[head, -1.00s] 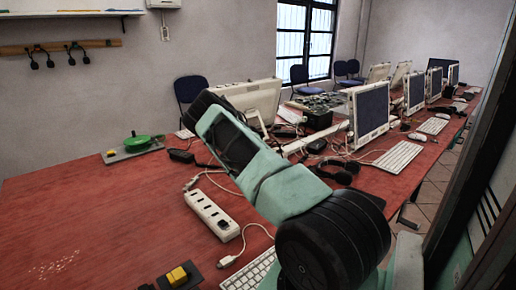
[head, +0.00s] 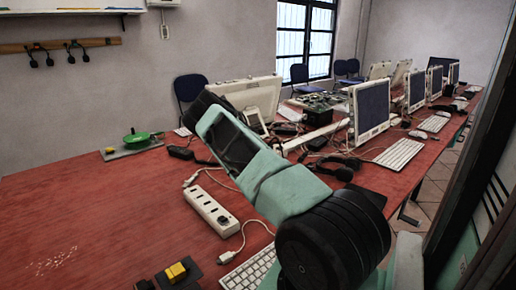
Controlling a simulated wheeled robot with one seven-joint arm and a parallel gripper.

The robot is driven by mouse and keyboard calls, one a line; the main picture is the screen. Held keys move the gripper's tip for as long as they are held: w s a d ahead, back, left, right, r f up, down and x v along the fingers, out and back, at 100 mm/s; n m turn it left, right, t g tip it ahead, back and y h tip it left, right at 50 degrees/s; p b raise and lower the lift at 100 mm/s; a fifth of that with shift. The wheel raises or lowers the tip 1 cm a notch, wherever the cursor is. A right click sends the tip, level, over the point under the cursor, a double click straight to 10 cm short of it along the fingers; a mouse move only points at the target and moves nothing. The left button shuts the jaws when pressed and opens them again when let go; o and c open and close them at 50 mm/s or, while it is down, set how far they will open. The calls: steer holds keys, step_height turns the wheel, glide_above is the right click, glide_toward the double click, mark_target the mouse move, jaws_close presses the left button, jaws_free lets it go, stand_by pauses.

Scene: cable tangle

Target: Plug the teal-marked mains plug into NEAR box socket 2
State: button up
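A white multi-socket box (head: 203,203) lies on the red table left of my arm, with a row of dark sockets and a round black piece at its near end. I cannot tell whether that piece is a plug or a knob. A white plug-like connector (head: 229,257) on a pale cable lies on the table just in front of the box. A pale cable end (head: 190,181) lies by the box's far end. I cannot make out a teal mark on either. My teal and black arm reaches up and left across the view, and my gripper's fingers do not show.
A yellow-and-black block (head: 178,272) and a white keyboard (head: 248,270) are at the front edge. A black adapter (head: 181,153) and a green round item on a plate (head: 137,138) lie farther back. Monitors and headphones (head: 338,167) crowd the right.

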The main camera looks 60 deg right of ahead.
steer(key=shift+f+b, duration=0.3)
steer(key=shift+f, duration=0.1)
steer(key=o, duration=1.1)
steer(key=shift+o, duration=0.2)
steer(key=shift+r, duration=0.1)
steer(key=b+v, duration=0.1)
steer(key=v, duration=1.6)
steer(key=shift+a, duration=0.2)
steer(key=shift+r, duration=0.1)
